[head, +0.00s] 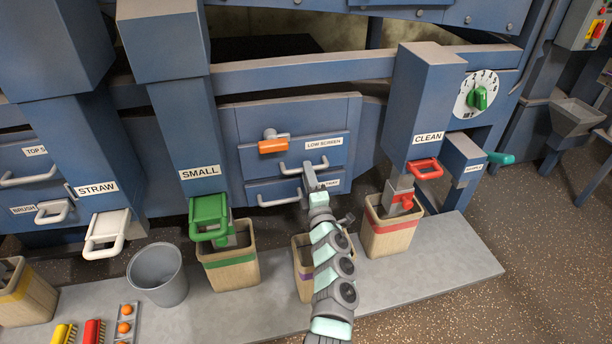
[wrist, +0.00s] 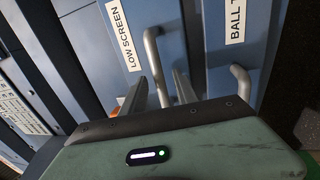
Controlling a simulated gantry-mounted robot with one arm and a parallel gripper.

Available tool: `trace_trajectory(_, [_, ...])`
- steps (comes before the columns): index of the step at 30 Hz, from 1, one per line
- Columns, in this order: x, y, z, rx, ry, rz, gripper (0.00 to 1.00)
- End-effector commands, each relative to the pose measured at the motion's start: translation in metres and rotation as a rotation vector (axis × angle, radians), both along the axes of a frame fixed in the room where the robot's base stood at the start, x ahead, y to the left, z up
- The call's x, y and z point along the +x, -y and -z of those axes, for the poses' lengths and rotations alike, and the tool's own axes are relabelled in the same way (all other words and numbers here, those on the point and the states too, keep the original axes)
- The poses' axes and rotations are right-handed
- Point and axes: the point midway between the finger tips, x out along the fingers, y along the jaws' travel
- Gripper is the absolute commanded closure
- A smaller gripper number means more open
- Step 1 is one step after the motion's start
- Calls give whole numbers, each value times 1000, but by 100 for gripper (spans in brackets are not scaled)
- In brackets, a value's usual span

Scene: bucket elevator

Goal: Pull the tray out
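Two drawer fronts sit in the blue machine. The upper one, labelled LOW SCREEN (head: 324,142), has a grey bar handle (head: 290,169), which also shows in the wrist view (wrist: 157,65). The lower tray front (head: 258,188), its label partly hidden in the head view, reads "BALL T..." in the wrist view (wrist: 236,20). Its handle (head: 278,201) also shows at the right of the wrist view (wrist: 242,90). Both fronts look closed. My gripper (head: 308,170) is at the right end of the LOW SCREEN handle. In the wrist view its fingers (wrist: 160,90) are apart, with that handle seemingly between them; contact is unclear.
An orange-handled latch (head: 273,144) sits on the upper front. Below stand bins with a green band (head: 232,270), a purple band (head: 304,272) and a red band (head: 392,235). A grey bucket (head: 158,275) is at left. Chutes SMALL (head: 200,172) and CLEAN (head: 428,138) flank the drawers.

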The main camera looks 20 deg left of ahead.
Motion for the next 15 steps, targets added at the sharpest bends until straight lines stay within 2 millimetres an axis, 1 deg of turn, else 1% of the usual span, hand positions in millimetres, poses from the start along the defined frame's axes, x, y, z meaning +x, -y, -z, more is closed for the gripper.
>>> trace_trajectory(1, [5,-3,0,1,5,-1,64])
trace_trajectory(6, [13,-10,-1,1,0,-2,64])
trace_trajectory(15, [17,-12,-5,0,1,-1,64])
